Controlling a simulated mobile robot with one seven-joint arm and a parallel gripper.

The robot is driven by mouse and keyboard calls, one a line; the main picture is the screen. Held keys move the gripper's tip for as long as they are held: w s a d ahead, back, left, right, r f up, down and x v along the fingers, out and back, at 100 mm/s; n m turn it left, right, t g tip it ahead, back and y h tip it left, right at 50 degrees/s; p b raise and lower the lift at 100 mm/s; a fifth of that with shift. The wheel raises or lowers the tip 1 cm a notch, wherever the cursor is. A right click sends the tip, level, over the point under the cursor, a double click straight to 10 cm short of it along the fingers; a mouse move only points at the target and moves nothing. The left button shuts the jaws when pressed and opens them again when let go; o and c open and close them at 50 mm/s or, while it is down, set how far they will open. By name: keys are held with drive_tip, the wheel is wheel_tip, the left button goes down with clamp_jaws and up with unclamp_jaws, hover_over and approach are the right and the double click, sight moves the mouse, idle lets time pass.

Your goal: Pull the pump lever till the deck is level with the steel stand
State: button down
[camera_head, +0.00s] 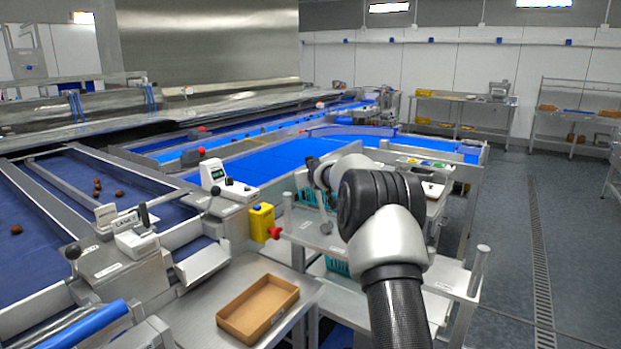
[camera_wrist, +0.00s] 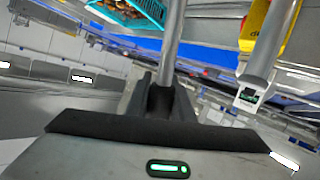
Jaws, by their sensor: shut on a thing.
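My gripper (camera_wrist: 160,102) is shut on a grey metal rod (camera_wrist: 172,45), which looks like the pump lever. The rod runs up out of the wrist view. In the head view my arm covers much of this area, and the jaws and their hold are not clear. A steel deck with upright corner posts (camera_head: 453,277) stands below and around my arm. A steel stand (camera_head: 196,290) with a flat top is to its left. The deck's surface appears near the stand's height, but I cannot tell whether they are level.
A brown shallow tray (camera_head: 258,308) sits on the stand. A teal crate of dates (camera_wrist: 133,12) shows in the wrist view. Blue conveyors (camera_head: 270,160) lie behind. Floor at right (camera_head: 500,240) is clear.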

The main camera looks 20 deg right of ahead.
drive_tip(key=shift+a+f, duration=0.3)
